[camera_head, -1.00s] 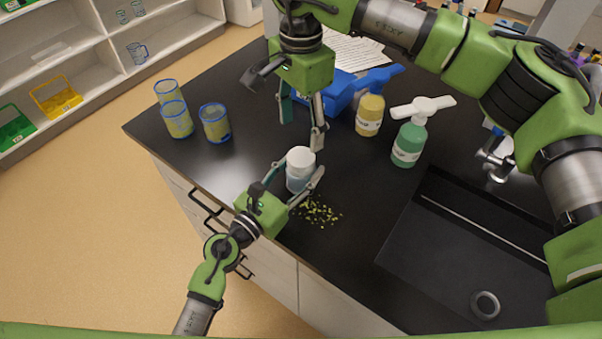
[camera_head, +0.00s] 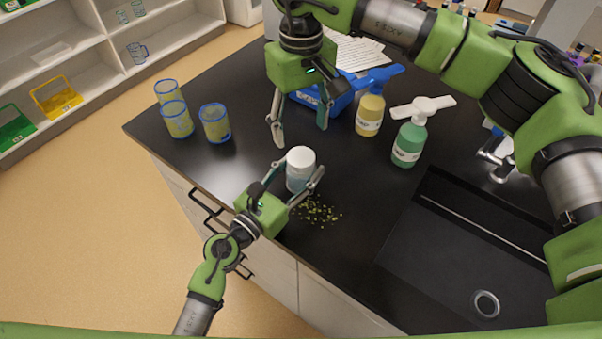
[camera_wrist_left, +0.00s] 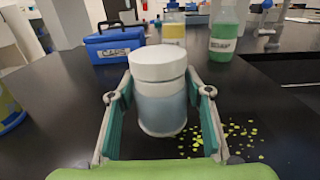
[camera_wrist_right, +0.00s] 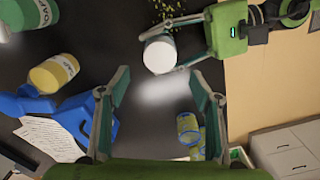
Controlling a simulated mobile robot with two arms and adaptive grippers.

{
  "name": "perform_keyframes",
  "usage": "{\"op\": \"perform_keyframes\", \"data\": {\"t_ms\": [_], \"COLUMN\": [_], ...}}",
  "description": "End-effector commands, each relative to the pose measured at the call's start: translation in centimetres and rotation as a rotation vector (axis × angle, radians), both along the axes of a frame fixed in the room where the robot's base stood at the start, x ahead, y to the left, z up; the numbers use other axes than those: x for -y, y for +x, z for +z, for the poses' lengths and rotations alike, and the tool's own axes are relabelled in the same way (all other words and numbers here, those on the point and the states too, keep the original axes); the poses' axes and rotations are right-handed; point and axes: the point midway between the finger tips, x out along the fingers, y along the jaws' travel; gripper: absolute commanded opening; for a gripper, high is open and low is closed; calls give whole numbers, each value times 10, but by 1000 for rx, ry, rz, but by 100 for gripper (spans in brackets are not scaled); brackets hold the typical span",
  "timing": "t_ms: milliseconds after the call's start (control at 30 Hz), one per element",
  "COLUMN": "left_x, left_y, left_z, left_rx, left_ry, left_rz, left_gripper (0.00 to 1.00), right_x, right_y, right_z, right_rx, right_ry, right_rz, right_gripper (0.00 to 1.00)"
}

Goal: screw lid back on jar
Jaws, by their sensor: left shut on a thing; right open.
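The jar (camera_head: 297,183) stands upright on the black counter, a pale blue body under a white lid (camera_head: 301,157). In the left wrist view the lid (camera_wrist_left: 158,63) sits on top of the jar (camera_wrist_left: 162,110), with a seam line below its upper part; I cannot tell how tight it is. My left gripper (camera_head: 293,183) is shut around the jar's body from the near side. My right gripper (camera_head: 300,133) is open and empty, above and just behind the lid, pointing down. In the right wrist view the lid (camera_wrist_right: 160,54) shows beyond the open fingers, apart from them.
Yellow-green crumbs (camera_head: 320,213) lie right of the jar. Several blue-rimmed beakers (camera_head: 215,123) stand at left. A yellow bottle (camera_head: 369,115), a green soap bottle (camera_head: 408,145) and a blue case (camera_head: 335,97) stand behind. The sink (camera_head: 450,260) is at right.

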Motion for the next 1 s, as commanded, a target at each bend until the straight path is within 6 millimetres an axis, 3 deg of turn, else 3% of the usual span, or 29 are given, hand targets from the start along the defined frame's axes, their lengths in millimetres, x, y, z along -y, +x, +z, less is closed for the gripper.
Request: {"op": "perform_keyframes", "data": {"t_ms": [467, 1000], "left_x": [0, 0], "left_y": [0, 0], "left_z": [-1, 0], "left_rx": [-1, -1], "left_ry": [1, 1], "left_rz": [0, 0], "left_gripper": [0, 0], "right_x": [0, 0], "right_y": [0, 0], "right_z": [-4, -74], "right_rx": [-1, -2], "right_ry": [-1, -1], "right_rz": [22, 20], "right_gripper": [59, 59]}}
